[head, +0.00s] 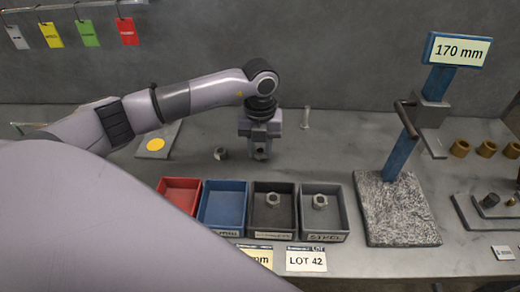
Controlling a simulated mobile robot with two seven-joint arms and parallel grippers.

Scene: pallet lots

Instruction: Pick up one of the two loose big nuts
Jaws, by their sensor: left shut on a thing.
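My left gripper (259,154) points down over the grey table behind the bins. It is shut on a big nut, which is mostly hidden between the fingers. Another loose nut (221,154) stands on the table just left of the gripper, apart from it. One nut (273,199) lies in the dark grey bin (272,229), and another nut (320,201) lies in the lighter grey bin (341,222) labelled STEEL. My right gripper is not in view.
A red bin (180,184) and a blue bin (223,206) stand empty at the left of the row. A LOT 42 card (306,261) is in front. A post (402,157) with a 170 mm sign rises from a speckled base (398,215) at right. A small clear upright piece (305,118) stands behind.

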